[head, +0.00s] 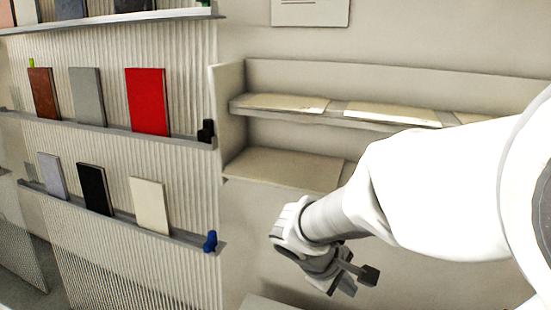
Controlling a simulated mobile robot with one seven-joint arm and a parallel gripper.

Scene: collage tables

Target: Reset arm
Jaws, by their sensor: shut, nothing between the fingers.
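My gripper (356,280) is at the end of my white arm, which reaches in from the right side of the head view. It hangs at the lower middle, pointing down and to the right, in front of the pale wall below the shelves. Its fingers are dark and small in the picture. They are shut, with nothing seen between them. It touches nothing that I can see.
A ribbed rack (180,180) at left holds a red panel (147,101), a black panel (95,189), a cream panel (150,205) and others on ledges. A wall shelf (300,115) with flat sheets is behind my arm. A pale surface edge (268,303) shows at the bottom.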

